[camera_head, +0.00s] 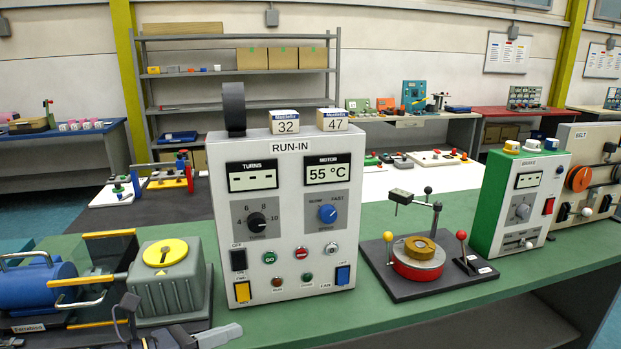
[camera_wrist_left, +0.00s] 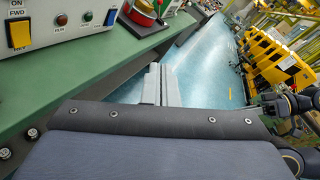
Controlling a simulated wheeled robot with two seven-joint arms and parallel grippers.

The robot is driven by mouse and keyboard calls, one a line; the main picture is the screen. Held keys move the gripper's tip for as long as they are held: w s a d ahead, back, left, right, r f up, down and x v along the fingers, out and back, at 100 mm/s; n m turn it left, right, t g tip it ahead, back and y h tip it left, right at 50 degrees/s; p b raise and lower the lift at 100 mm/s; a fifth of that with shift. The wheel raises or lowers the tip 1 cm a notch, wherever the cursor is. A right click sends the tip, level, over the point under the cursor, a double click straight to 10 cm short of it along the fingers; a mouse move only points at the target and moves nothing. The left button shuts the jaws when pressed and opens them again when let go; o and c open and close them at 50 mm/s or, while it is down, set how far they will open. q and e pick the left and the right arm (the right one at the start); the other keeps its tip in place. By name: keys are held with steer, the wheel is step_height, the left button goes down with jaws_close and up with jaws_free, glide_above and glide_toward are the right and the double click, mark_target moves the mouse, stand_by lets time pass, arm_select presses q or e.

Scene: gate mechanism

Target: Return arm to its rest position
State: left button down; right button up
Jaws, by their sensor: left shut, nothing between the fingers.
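My left gripper (camera_head: 220,335) shows at the bottom of the head view, in front of the bench edge and below the RUN-IN panel (camera_head: 290,165). In the left wrist view its fingers (camera_wrist_left: 160,85) are together and empty, with blue floor beyond them. They touch nothing. Part of my left arm is cut off by the lower edge of the head view. My right gripper does not show in either view.
The green bench (camera_head: 374,310) carries a blue motor (camera_head: 40,290), a grey gearbox (camera_head: 168,280) with a yellow cap, a red and brass turntable device (camera_head: 418,258) and a green-sided box (camera_head: 520,205). Open floor (camera_wrist_left: 205,70) lies beyond the bench edge.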

arm_select(q)
steer(key=s+d+f+m+g+y, duration=0.1)
steer(key=s+f+m+g+y, duration=0.1)
steer(key=s+m, duration=0.55)
steer(key=s+f+m+g+y, duration=0.25)
steer(key=s+m, duration=0.25)
steer(key=m, duration=0.5)
steer(key=s+a+f+m+y, duration=0.2)
steer(key=s+a+m+y, duration=0.2)
steer(key=m, duration=0.8)
steer(key=shift+s+a+f+y+p, duration=0.25)
steer(key=shift+a+f+y+p, duration=0.15)
steer(key=shift+a, duration=0.8)
